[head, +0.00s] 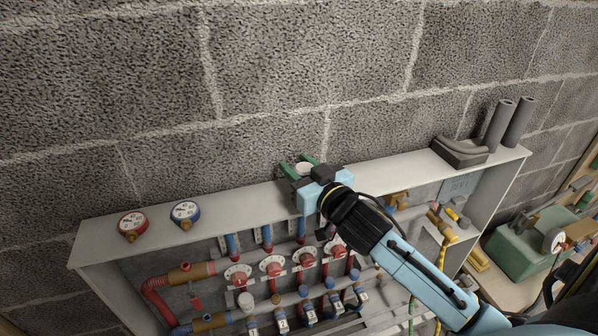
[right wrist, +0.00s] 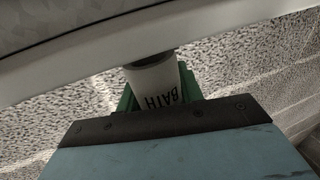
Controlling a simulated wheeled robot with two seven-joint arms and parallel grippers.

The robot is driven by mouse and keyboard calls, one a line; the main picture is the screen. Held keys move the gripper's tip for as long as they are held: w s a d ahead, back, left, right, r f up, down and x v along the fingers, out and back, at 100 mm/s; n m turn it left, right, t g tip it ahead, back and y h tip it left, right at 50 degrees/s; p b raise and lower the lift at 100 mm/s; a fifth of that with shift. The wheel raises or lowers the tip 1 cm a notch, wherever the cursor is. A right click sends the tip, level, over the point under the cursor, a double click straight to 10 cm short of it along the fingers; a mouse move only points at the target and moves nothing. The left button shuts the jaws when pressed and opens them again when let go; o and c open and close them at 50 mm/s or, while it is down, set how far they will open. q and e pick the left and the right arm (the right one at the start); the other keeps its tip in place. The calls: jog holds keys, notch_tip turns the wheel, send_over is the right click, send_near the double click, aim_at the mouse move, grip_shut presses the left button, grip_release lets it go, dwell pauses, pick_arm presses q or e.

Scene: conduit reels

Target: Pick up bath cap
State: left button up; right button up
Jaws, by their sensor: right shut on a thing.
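The bath cap (right wrist: 157,85) is a white cylinder with "BATH" in black letters. In the right wrist view it stands between the green fingers of my right gripper (right wrist: 158,92), with its lower part hidden behind the gripper body. In the head view the cap's white round top (head: 303,169) shows between the green fingers of my right gripper (head: 300,167), at the back edge of the cabinet top. The right gripper is shut on the cap. I cannot tell whether the cap still touches the cabinet top. My left gripper is not in view.
The open grey cabinet (head: 100,229) holds red and blue valves and pipes. A red gauge (head: 132,225) and a blue gauge (head: 185,213) stand on its top left, dark foam pieces (head: 460,151) at its right. A block wall (head: 300,70) rises close behind. A green box (head: 525,247) is at right.

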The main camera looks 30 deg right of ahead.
jog(key=r, duration=0.5)
jog(key=shift+s+a+r+p, duration=0.1)
jog(key=shift+s+r+p, duration=0.1)
jog(key=shift+s+p, duration=0.2)
jog(key=s+a+p, duration=0.4)
jog(key=s+p, duration=0.3)
jog(key=s, duration=1.1)
jog(key=w+a+f+b, duration=0.2)
jog(key=w+f+b, duration=0.1)
jog(key=w+b, duration=0.3)
jog(key=w+a+f+b, duration=0.2)
jog(key=w+b, duration=0.1)
jog(key=w, duration=0.4)
jog(key=s+d+r+p, duration=0.2)
jog(key=s+p, duration=0.2)
jog(key=s, duration=0.2)
jog(key=s+d+r+p, duration=0.1)
jog(key=s+r+p, duration=0.2)
jog(key=s+p, duration=0.2)
jog(key=shift+s+d, duration=0.35)
jog(key=shift+s, duration=0.8)
